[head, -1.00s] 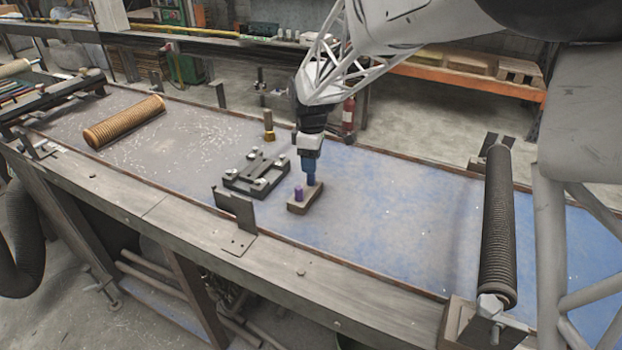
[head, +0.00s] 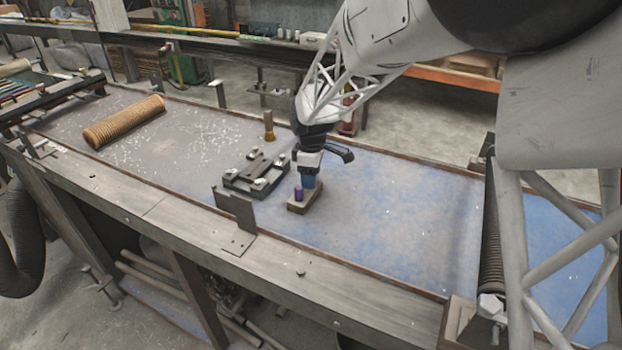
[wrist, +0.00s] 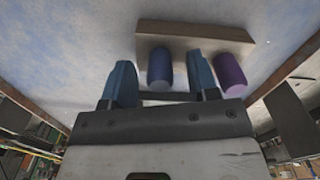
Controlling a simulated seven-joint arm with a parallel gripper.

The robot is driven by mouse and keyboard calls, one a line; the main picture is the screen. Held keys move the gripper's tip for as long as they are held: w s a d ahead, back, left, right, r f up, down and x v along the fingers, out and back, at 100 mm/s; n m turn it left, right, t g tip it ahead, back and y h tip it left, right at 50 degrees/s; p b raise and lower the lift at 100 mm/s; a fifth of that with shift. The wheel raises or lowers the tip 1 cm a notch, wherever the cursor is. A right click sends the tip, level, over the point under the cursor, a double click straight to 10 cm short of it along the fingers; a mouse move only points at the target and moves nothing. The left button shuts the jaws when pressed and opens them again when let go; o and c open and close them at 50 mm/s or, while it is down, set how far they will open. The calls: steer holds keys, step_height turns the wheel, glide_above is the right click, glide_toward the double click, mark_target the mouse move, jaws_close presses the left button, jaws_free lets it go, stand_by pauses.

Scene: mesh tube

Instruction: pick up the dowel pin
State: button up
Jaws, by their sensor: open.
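A small brown block (head: 303,206) lies on the blue-grey table. It carries two short upright pins, a dark blue one (wrist: 160,68) and a purple one (head: 298,193). The purple pin (wrist: 230,74) is at the right in the wrist view. Which pin is the dowel pin I cannot tell for sure. My gripper (head: 310,181) is low over the block, open, with its blue fingers on either side of the dark blue pin in the wrist view (wrist: 160,72). The right finger lies between the two pins. In the head view my gripper hides the blue pin.
A black fixture plate (head: 257,176) with bolts sits just left of the block. An upright metal bracket (head: 235,209) stands at the near edge. A brass-based post (head: 269,126) stands behind, and a ribbed orange roller (head: 124,121) lies far left. The table to the right is clear.

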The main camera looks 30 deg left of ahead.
stand_by(0.4)
jaws_close()
steer(key=shift+r, duration=0.1)
steer(key=shift+r, duration=0.7)
step_height(320, 180, up, 2)
steer(key=shift+r, duration=0.15)
steer(key=s+d+r, duration=0.1)
steer(key=s+d, duration=0.9)
steer(key=s, duration=0.2)
steer(key=shift+d, duration=0.15)
steer(key=shift+s+r, duration=0.1)
stand_by(0.3)
